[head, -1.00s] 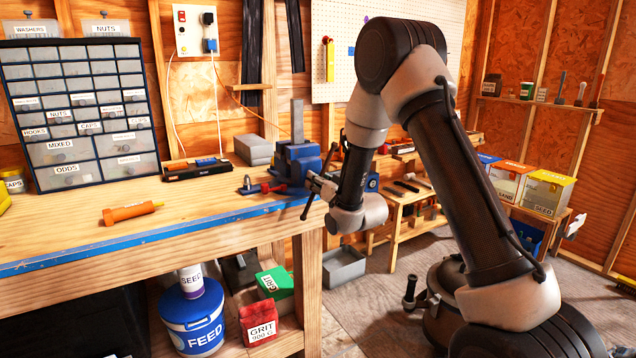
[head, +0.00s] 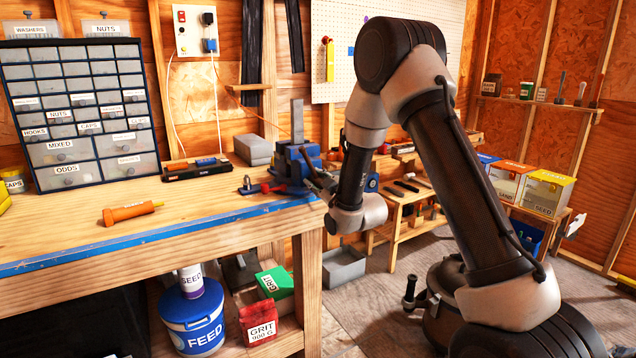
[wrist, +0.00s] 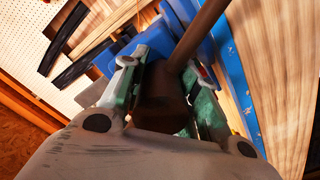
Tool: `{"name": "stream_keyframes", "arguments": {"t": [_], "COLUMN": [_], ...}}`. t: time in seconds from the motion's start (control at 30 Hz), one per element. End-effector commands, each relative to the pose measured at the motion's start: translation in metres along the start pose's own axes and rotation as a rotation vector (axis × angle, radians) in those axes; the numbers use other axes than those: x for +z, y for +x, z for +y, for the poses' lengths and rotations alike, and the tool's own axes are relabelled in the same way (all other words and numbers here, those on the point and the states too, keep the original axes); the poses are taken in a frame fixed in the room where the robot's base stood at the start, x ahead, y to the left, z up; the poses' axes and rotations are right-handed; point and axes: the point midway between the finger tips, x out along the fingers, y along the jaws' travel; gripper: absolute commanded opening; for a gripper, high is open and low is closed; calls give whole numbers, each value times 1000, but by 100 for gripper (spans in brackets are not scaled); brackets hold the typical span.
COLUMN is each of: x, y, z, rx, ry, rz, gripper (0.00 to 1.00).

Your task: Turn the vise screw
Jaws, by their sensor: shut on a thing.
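The blue vise (head: 300,162) is mounted at the right end of the workbench, its upright grey plate rising above it. My gripper (head: 322,186) is at the front of the vise, low and close to the bench edge. In the wrist view the fingers (wrist: 166,72) are shut on the dark brown head of the vise screw (wrist: 160,102). The screw's bar handle (wrist: 198,34) runs from the head up and to the right. Part of the blue vise (wrist: 126,54) shows behind the fingers. The screw's shaft is hidden.
On the bench (head: 215,228) are an orange-handled tool (head: 130,212), a red-handled clamp-like item (head: 268,188) near the vise and a black tray (head: 196,167). A drawer cabinet (head: 82,115) stands at the left. A grey bin (head: 343,268) sits below.

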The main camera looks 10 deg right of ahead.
Motion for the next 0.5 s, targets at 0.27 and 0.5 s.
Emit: {"name": "stream_keyframes", "arguments": {"t": [0.27, 0.5], "x": [-5, -5], "y": [3, 3], "z": [2, 2], "rx": [7, 8], "ry": [-261, -489], "rz": [11, 11], "gripper": [7, 7]}}
